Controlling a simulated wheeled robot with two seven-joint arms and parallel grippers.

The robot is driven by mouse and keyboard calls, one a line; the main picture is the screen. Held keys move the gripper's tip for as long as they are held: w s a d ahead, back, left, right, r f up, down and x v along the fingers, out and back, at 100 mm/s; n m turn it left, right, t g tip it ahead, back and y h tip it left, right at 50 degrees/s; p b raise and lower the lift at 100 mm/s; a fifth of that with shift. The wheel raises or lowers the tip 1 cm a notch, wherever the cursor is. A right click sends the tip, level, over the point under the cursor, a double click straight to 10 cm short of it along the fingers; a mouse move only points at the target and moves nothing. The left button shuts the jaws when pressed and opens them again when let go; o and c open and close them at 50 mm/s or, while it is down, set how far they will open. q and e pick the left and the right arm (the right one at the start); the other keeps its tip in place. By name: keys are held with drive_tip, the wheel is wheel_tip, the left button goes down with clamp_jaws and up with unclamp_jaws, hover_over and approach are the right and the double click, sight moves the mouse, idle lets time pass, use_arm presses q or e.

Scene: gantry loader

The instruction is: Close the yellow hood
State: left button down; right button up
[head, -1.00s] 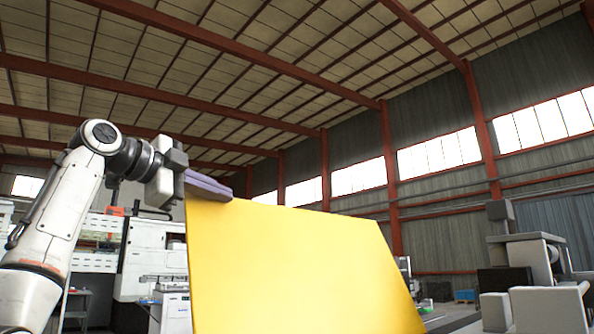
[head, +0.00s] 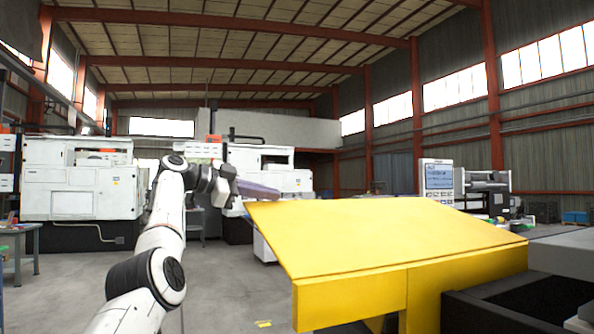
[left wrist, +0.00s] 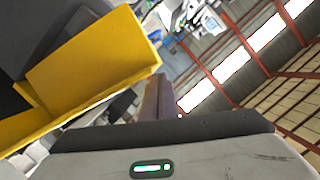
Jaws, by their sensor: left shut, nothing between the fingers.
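The yellow hood (head: 380,235) fills the middle of the head view as a large panel, tilted with its far left corner near my left gripper. Its yellow side and front faces show below the top panel. In the left wrist view the hood (left wrist: 90,60) lies at the upper left. My left gripper (head: 262,190) is shut and empty, its purple-grey fingers by the hood's far left edge. The fingers also show in the left wrist view (left wrist: 158,97), close to the hood's corner; I cannot tell whether they touch it. My right gripper is not in view.
A dark open tray-like bed (head: 515,305) lies at the lower right, beside the hood. A control panel (head: 438,180) stands behind the hood. White machines (head: 80,180) line the back left.

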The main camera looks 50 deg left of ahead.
use_arm(q)
wheel_tip(320, 180, down, 11)
drive_tip(key=a+n+b, duration=0.1)
drive_tip(key=b, duration=0.2)
drive_tip(key=shift+w+a+r, duration=0.15)
drive_tip(key=shift+w+a, duration=0.05)
drive_tip(key=shift+a, duration=0.1)
drive_tip(key=r+v, duration=0.1)
drive_tip(key=v, duration=0.9)
drive_tip(key=shift+s+a+b, duration=0.2)
drive_tip(key=shift+s+b, duration=0.05)
drive_tip(key=shift+b, duration=0.15)
drive_tip(key=shift+r, duration=0.1)
